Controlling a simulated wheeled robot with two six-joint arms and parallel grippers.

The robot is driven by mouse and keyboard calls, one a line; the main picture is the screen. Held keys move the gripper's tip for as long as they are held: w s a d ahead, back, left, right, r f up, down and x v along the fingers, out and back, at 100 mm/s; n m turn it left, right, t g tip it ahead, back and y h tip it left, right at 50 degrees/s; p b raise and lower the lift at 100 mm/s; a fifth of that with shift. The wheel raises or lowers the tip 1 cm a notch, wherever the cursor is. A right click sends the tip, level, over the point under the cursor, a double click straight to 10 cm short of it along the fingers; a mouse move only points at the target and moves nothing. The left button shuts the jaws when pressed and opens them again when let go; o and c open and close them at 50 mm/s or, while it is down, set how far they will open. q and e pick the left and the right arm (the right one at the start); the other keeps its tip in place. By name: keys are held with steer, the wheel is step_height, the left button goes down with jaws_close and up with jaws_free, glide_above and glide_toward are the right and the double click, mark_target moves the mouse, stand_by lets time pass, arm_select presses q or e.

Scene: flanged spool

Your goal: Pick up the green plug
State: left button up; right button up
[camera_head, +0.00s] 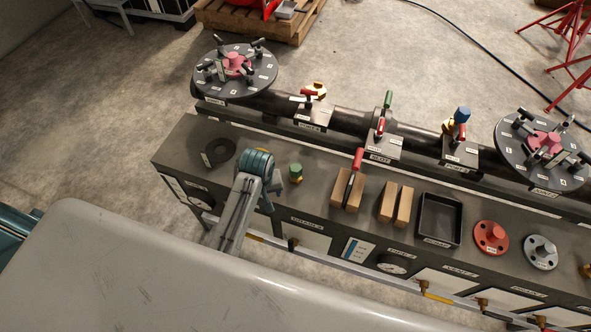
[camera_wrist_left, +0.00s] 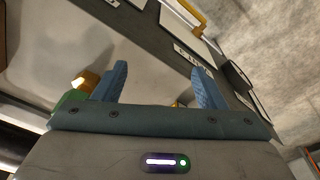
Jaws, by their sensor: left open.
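The green plug (camera_head: 295,173) stands upright on the dark bench, just right of my left wrist (camera_head: 257,164) in the head view. It has a green body and a brass-coloured part. In the left wrist view, a green and brass piece (camera_wrist_left: 72,98), apparently the plug, shows at the left, outside the fingers and partly hidden by the gripper body. My left gripper (camera_wrist_left: 160,84) is open, its two blue fingers apart. A small yellow bit shows low between them, too hidden to identify. My right gripper is not in view.
A black ring (camera_head: 219,153) lies left of my wrist. To the right are wooden blocks with a red-handled tool (camera_head: 357,160), a black tray (camera_head: 440,220), a red flange (camera_head: 490,238) and a grey flange (camera_head: 540,252). The flanged spool (camera_head: 345,120) runs behind the bench.

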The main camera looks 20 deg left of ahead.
mark_target(296, 167)
arm_select(q)
steer(key=w+d+r+n, duration=0.1)
steer(key=w+d+r, duration=0.1)
steer(key=w, duration=0.1)
steer(key=w+d+r+n+g, duration=0.1)
steer(key=w+d+r, duration=0.1)
steer(key=w+r, duration=0.1)
steer(key=w+d+r+n, duration=0.1)
steer(key=w+d+r, duration=0.1)
steer(key=w, duration=0.3)
steer(key=shift+d+r+n+h, duration=0.2)
steer(key=shift+r+n+h, duration=0.1)
steer(key=shift+r, duration=0.1)
steer(key=shift+w+d+f+p, duration=0.15)
steer(key=shift+p, duration=0.15)
step_height(296, 167, down, 5)
steer(key=shift+p, duration=0.45)
steer(key=f+p, duration=0.1)
steer(key=f, duration=0.3)
steer(key=shift+a+p, duration=0.2)
steer(key=shift+p, duration=0.15)
steer(key=shift+f, duration=0.65)
steer(key=c, duration=1.2)
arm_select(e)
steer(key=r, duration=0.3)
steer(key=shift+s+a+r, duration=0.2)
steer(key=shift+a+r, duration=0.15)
